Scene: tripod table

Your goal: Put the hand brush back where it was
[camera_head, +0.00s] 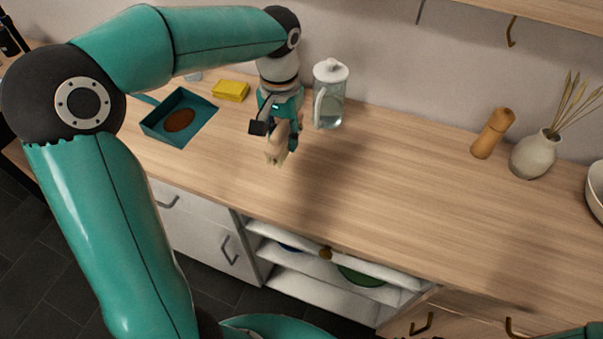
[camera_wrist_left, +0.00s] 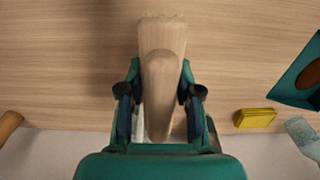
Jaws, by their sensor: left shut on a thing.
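The hand brush (camera_head: 275,153), pale wood-coloured, is held in my left gripper (camera_head: 283,138) over the back part of the wooden counter. In the left wrist view the brush (camera_wrist_left: 163,60) lies between the two fingers of the left gripper (camera_wrist_left: 160,95), its bristle end pointing to the top of the picture. The fingers are shut on its narrower part. In the head view the fingers partly hide the brush, and I cannot tell how far it is above the counter. My right gripper is out of view.
A teal dustpan (camera_head: 205,108) with a brown patch inside and a yellow sponge (camera_head: 231,90) lie left of the gripper. A lidded glass pitcher (camera_head: 329,97) stands close on its right. A pepper mill (camera_head: 492,133), vase (camera_head: 535,154) and bowl (camera_head: 597,185) are far right. The middle counter (camera_head: 410,190) is clear.

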